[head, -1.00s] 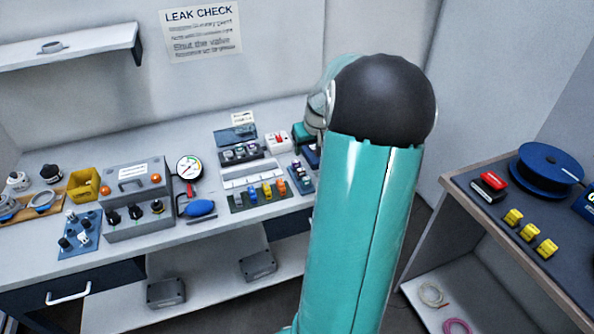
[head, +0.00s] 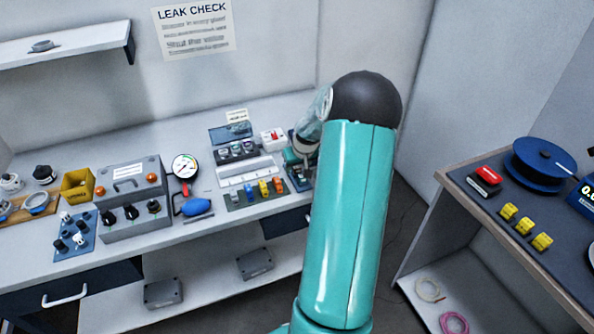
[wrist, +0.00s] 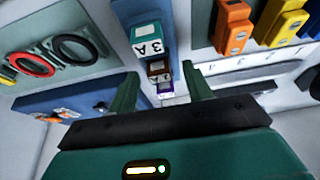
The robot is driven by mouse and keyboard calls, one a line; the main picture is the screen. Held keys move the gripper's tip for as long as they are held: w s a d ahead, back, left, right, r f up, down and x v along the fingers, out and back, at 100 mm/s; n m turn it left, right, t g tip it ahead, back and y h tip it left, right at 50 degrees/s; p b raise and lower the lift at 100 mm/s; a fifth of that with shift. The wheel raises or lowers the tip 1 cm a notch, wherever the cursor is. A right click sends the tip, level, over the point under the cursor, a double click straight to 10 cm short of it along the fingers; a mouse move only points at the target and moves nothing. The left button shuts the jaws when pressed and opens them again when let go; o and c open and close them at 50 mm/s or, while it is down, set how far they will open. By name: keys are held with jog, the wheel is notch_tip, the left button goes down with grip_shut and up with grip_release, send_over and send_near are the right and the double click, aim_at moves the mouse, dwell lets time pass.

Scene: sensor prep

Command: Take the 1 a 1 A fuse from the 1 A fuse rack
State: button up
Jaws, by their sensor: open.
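A blue fuse rack (wrist: 122,14) shows at the top middle of the wrist view, holding a row of fuses. A teal fuse marked 3 A (wrist: 146,40) is nearest the camera. A brown fuse (wrist: 159,70) and a purple fuse (wrist: 165,88) follow it; their markings are too small to read, so I cannot tell which is the 1 A fuse. My gripper (wrist: 160,90) is open, its two green fingers either side of the row's far end in the picture; contact cannot be told. In the head view the rack (head: 299,183) is at the bench's right end, partly behind my arm.
Orange (wrist: 233,27) and yellow (wrist: 281,22) blocks stand to the right in the wrist view. A panel with red and black rings (wrist: 30,64) is at left. In the head view a gauge (head: 185,166) and grey control box (head: 133,200) stand further left on the bench.

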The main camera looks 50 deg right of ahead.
jog(key=shift+f, duration=0.1)
jog(key=shift+c, duration=0.4)
jog(key=c, duration=1)
jog(key=shift+r, duration=0.45)
notch_tip(320, 180, up, 2)
jog(key=a+r, duration=0.3)
jog(key=a, duration=0.1)
jog(key=a+r, duration=0.3)
jog(key=a, duration=0.2)
jog(key=a+r, duration=0.4)
jog(key=a, duration=0.1)
jog(key=shift+w+r, duration=0.1)
